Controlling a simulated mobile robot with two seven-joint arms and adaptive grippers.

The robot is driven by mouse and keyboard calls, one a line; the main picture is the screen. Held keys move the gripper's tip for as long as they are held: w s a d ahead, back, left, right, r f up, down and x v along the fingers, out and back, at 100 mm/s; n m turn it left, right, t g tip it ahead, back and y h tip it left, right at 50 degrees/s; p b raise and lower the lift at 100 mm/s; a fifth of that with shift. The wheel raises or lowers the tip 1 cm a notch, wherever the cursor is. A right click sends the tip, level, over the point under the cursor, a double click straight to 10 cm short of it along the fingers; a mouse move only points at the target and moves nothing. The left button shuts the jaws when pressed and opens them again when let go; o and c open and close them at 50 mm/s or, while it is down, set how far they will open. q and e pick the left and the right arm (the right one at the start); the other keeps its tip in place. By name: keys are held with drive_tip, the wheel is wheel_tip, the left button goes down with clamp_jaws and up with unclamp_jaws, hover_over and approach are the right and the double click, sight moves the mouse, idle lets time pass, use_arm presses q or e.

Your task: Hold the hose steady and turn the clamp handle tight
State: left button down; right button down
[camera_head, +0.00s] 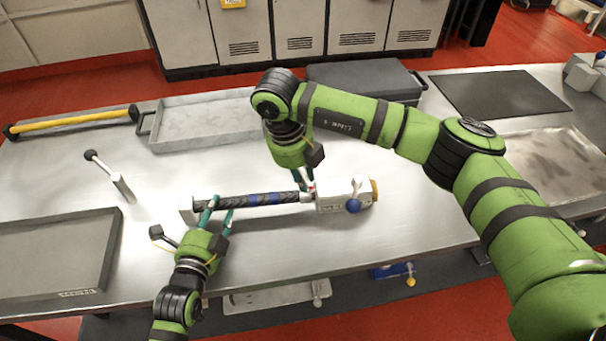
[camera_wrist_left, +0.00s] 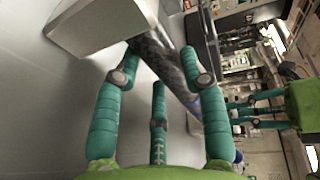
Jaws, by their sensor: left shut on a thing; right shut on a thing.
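The dark braided hose (camera_head: 262,199), with blue bands, lies horizontally between a pale block (camera_head: 187,211) on the left and a white fitting box (camera_head: 334,197) on the right. My left gripper (camera_head: 221,203) is shut around the hose near its left end. In the left wrist view the hose (camera_wrist_left: 160,58) passes between my left fingers (camera_wrist_left: 163,62). My right gripper (camera_head: 304,186) points down at the hose's right end, beside the white box. It is shut on a small part there, apparently the clamp handle, mostly hidden by the fingers. A blue ball knob (camera_head: 353,205) sits on the box's front.
Grey trays lie at the back left (camera_head: 205,120) and front left (camera_head: 55,250). A black case (camera_head: 362,78) and dark mat (camera_head: 500,93) are behind. A yellow bar (camera_head: 72,121) and a black-knobbed lever (camera_head: 108,172) are left. The bench in front of the box is clear.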

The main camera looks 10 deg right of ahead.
use_arm(q)
drive_tip(key=shift+d, duration=0.15)
use_arm(e)
drive_tip(key=shift+a+m, duration=0.2)
drive_tip(key=shift+m, duration=0.3)
drive_tip(key=c, duration=1.1)
unclamp_jaws()
drive_tip(key=shift+w, duration=0.1)
drive_tip(key=shift+o, duration=0.2)
drive_tip(key=shift+r, duration=0.35)
use_arm(q)
drive_tip(key=c, duration=0.6)
unclamp_jaws()
use_arm(e)
wheel_tip(320, 180, up, 11)
drive_tip(key=a, duration=0.2)
drive_tip(key=shift+a, duration=0.15)
drive_tip(key=shift+s, duration=0.2)
